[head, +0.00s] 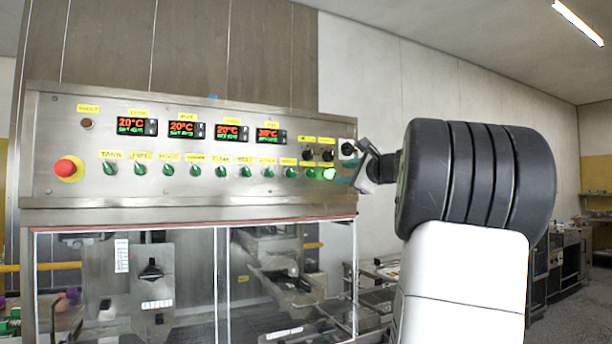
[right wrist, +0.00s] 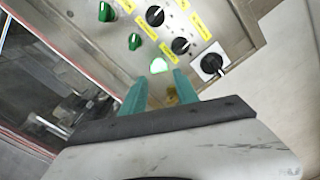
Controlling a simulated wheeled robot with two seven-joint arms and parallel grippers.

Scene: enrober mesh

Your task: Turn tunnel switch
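A steel control panel (head: 80,195) carries a row of green rotary switches, such as one at the left (head: 111,169) and one farther right (head: 268,172). Their yellow labels are mostly too small to read, so I cannot tell which is the tunnel switch. A lit green control (head: 329,174) glows near the row's right end; it also shows in the right wrist view (right wrist: 158,66). My right gripper (right wrist: 158,84) is open, its two teal fingers apart just short of the lit control. In the head view it is at the panel's right edge (head: 348,176). My left gripper is not in view.
Two black knobs (right wrist: 155,15) (right wrist: 180,45) and a larger black rotary switch (right wrist: 211,64) sit close to the fingers. A red emergency button (head: 66,168) is at the panel's left. Four-digit displays line the top. A glazed enclosure (head: 185,285) is below.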

